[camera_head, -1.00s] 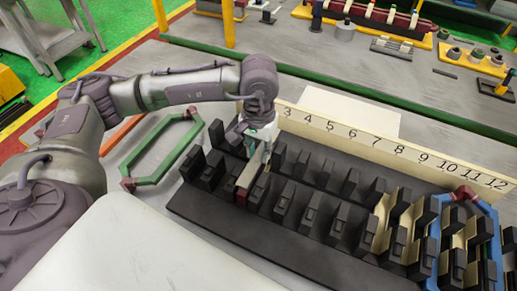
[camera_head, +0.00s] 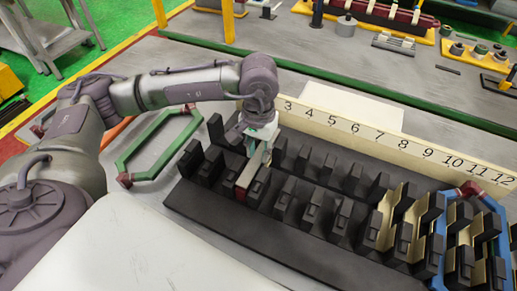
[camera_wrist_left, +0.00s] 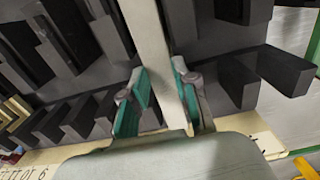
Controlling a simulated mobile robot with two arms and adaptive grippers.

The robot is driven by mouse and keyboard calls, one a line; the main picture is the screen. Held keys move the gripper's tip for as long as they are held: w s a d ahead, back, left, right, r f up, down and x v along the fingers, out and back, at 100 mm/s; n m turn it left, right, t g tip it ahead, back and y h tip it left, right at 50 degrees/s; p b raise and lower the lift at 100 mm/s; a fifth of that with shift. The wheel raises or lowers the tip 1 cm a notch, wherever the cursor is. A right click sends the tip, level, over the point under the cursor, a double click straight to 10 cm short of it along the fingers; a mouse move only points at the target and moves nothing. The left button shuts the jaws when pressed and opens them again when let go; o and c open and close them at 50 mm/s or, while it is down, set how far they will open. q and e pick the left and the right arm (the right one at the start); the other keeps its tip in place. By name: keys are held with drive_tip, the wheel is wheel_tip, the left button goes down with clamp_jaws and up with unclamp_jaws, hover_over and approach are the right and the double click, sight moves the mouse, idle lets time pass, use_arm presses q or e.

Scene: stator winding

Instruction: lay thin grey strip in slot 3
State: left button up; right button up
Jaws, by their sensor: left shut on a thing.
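My left gripper (camera_head: 259,152) is shut on the thin grey strip (camera_head: 249,172). The strip stands on edge, long and pale, and runs between the fingers in the left wrist view (camera_wrist_left: 150,50). It is at the left part of the black slotted block (camera_head: 240,230), in among the teeth near the number 3. My right gripper is not in view.
A cream number board (camera_head: 390,142) runs behind the block. Cream liners (camera_head: 385,215) and a blue coil frame (camera_head: 438,235) occupy the slots at the right. A green coil frame (camera_head: 140,140) lies on the table to the left. Black teeth stand close around the gripper.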

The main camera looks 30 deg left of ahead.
use_arm(q)
drive_tip(key=shift+f, duration=0.1)
clamp_jaws()
drive_tip(key=shift+f+b, duration=0.35)
drive_tip(key=shift+b, duration=0.4)
idle(0.4)
unclamp_jaws()
drive_tip(key=o, duration=0.6)
drive_tip(key=shift+o, duration=0.2)
drive_tip(key=shift+r, duration=0.2)
drive_tip(key=shift+r, duration=0.65)
